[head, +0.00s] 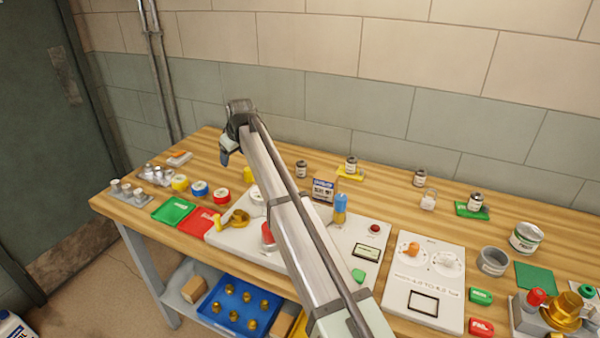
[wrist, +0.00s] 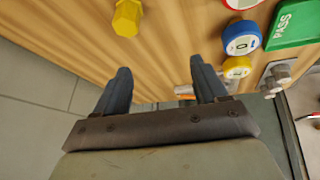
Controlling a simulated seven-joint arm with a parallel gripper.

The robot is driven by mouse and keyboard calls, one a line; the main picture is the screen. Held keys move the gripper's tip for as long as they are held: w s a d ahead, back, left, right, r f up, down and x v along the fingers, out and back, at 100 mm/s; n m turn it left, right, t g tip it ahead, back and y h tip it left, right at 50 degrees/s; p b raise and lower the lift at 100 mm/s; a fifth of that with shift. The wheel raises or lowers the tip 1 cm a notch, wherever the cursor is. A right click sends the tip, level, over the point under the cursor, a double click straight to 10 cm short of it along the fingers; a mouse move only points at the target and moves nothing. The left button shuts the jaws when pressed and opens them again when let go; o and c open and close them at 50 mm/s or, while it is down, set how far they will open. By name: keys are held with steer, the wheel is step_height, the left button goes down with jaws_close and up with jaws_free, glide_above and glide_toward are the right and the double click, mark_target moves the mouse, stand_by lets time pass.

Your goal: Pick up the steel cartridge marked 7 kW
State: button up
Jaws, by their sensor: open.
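Small steel cylinders stand at the left end of the bench in the head view, several on a grey plate, including one steel cylinder (head: 127,189). More steel pieces (head: 158,172) sit just behind them. I cannot read a 7 kW mark on any of them. My gripper (head: 224,157) is up above the back left of the bench, right of the cylinders, and holds nothing. In the wrist view my gripper (wrist: 161,66) has its two fingers apart. A steel cylinder (wrist: 278,73) shows at the right there, outside the fingers. Pale metal and orange pieces are partly hidden beside the right finger.
A yellow hexagonal piece (wrist: 127,17) shows in the wrist view. The wall is close behind. Bare wood lies under my gripper.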

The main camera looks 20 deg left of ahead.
mark_target(302, 162)
steer(key=w+d+r+m+g+h, duration=0.1)
steer(key=w+d+r+m+h, duration=0.15)
steer(key=w+d, duration=0.55)
steer(key=w+d+r+m+g+h, duration=0.15)
steer(key=w+d+m, duration=0.35)
steer(key=d, duration=0.5)
steer(key=shift+n+t+y, duration=0.3)
steer(key=shift+n+t, duration=0.15)
steer(key=shift+n, duration=0.2)
steer(key=f, duration=0.4)
steer(key=w+f, duration=0.1)
steer(key=f, duration=0.3)
steer(key=w+a+f, duration=0.1)
steer(key=f, duration=0.3)
steer(key=shift+w+f, duration=0.1)
steer(key=shift+f, duration=0.3)
steer(key=shift+c, duration=0.2)
steer(key=c, duration=1.3)
steer(key=shift+r, duration=0.15)
